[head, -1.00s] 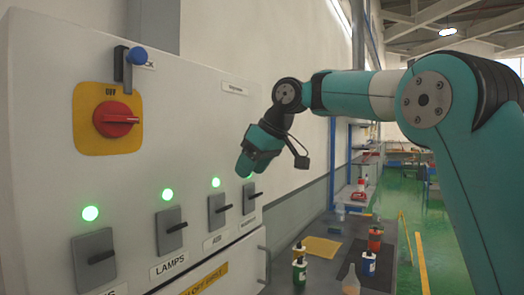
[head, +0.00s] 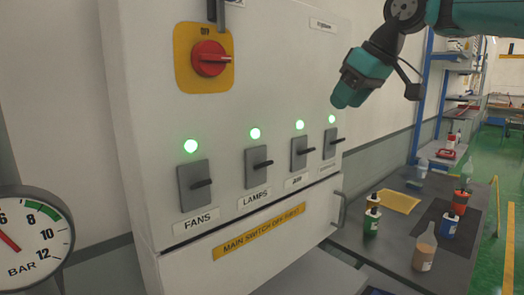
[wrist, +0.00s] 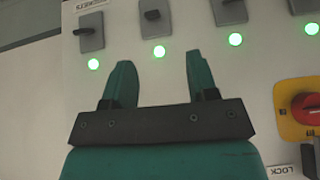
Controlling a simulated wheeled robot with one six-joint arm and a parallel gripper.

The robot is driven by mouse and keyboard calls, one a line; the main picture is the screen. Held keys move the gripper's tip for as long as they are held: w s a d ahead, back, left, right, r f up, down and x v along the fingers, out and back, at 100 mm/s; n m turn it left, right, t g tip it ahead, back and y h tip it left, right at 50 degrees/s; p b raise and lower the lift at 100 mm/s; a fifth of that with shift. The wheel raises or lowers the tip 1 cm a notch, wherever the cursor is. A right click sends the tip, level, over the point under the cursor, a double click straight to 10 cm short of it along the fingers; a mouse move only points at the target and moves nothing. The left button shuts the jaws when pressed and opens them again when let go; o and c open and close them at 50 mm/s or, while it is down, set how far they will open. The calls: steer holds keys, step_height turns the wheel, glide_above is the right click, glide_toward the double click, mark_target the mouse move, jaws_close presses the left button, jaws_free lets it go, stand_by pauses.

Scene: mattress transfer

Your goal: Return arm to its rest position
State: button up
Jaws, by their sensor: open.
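My gripper (head: 352,92) hangs from my teal arm at the upper right of the head view, in front of the right part of the white control cabinet (head: 280,90). It points down and left, above the rightmost switch (head: 331,143) in the picture and apart from it. In the wrist view my gripper (wrist: 159,62) shows two teal fingers spread apart with nothing between them. The cabinet shows upside down behind them. Most of my arm is cut off by the top edge of the head view.
The cabinet has a red rotary switch (head: 209,58) on a yellow plate and several lever switches with lit green lamps. A pressure gauge (head: 30,240) is at lower left. A table (head: 405,237) with bottles and a yellow sheet (head: 398,201) stands at right, with green floor beyond.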

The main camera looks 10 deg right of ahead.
steer(key=s+a+f+g+b, duration=0.2)
steer(key=s+a+f+b, duration=0.15)
steer(key=s+f, duration=0.4)
steer(key=s+a+f+g+b, duration=0.1)
steer(key=s+a+f+b, duration=0.1)
steer(key=s+a+f, duration=0.45)
steer(key=s+d+f+g+b, duration=0.1)
steer(key=s+f+g+b, duration=0.1)
steer(key=s+f, duration=1.5)
steer(key=shift+d+f+b, duration=0.2)
steer(key=shift+f+b, duration=0.1)
steer(key=shift+b, duration=0.5)
